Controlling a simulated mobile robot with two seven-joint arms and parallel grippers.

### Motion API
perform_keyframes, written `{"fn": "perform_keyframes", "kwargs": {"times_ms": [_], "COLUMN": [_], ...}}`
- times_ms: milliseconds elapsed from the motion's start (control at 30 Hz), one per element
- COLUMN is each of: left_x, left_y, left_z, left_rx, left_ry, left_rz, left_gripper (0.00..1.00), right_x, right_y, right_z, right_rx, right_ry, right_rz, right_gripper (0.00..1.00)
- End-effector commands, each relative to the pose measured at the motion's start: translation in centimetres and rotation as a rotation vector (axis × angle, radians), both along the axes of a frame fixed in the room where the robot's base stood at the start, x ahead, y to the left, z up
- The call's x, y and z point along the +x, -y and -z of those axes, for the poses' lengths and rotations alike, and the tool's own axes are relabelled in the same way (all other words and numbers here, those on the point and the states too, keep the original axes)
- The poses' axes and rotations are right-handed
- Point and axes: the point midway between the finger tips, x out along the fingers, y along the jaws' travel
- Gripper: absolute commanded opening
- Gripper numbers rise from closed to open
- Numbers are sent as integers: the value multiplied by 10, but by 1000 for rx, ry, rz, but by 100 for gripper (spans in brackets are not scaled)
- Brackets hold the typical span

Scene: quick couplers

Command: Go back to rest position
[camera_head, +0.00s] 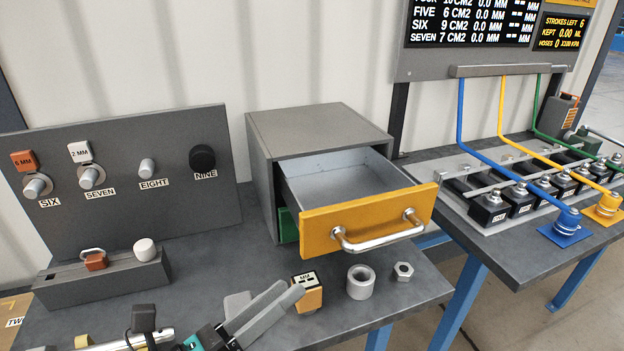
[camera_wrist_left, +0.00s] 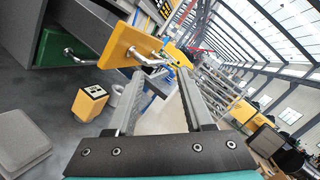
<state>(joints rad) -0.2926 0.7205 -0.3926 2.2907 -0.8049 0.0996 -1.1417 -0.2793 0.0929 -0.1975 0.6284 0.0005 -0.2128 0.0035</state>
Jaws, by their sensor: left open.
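My left gripper (camera_head: 291,291) reaches in from the bottom edge of the head view. Its jaws are apart with nothing between them, and it is just in front of a small orange box with a labelled top (camera_head: 307,293). In the left wrist view its two fingers (camera_wrist_left: 172,78) point toward the yellow drawer front (camera_wrist_left: 128,45). The open drawer (camera_head: 368,220) has a silver handle (camera_head: 380,235) and looks empty. The fingers are apart from the handle in the head view. My right gripper is in neither view.
A grey ring (camera_head: 360,282) and a nut (camera_head: 403,271) lie on the dark bench near its right edge. A grey block (camera_wrist_left: 22,145) lies nearby. A panel with knobs (camera_head: 120,180) stands left. Hoses and couplers (camera_head: 490,210) occupy the right bench.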

Motion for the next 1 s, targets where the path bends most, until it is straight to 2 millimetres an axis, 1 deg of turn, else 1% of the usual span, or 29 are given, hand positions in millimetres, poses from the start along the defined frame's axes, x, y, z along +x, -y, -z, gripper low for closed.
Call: {"fn": "perform_keyframes", "kwargs": {"times_ms": [33, 67, 167, 233, 300, 367, 433, 467, 500, 567, 600, 667, 700, 833, 900, 1000], "left_x": [9, 15, 32, 40, 44, 43, 37, 33, 26, 13, 3, -15, -27, -65, -85, -112], "left_y": [-8, -15, -40, -60, -80, -95, -110, -116, -123, -130, -134, -136, -137, -132, -128, -120], "left_z": [-1, -1, 5, 17, 31, 47, 68, 77, 90, 110, 122, 140, 151, 176, 186, 196], "left_rx": [-77, -127, -316, -462, -610, -735, -882, -943, -1025, -1144, -1222, -1331, -1396, -1567, -1639, -1726], "left_ry": [-70, -118, -293, -428, -560, -673, -804, -857, -930, -1036, -1104, -1204, -1263, -1424, -1495, -1585], "left_rz": [-67, -110, -269, -388, -504, -604, -722, -771, -840, -943, -1012, -1117, -1184, -1379, -1478, -1612], "left_gripper": [52, 52, 52, 52, 52, 52, 52, 52, 52, 52, 52, 52, 52, 52, 52, 52], "right_x": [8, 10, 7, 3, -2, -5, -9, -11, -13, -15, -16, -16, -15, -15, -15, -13], "right_y": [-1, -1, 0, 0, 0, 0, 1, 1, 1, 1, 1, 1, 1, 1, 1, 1], "right_z": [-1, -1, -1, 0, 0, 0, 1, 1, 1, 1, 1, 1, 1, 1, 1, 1], "right_rx": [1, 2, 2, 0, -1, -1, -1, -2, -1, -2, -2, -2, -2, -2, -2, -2], "right_ry": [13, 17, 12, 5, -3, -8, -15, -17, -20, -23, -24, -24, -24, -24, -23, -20], "right_rz": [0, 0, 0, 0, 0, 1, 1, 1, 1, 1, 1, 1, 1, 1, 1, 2], "right_gripper": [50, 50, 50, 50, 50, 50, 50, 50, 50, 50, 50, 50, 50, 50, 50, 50]}}
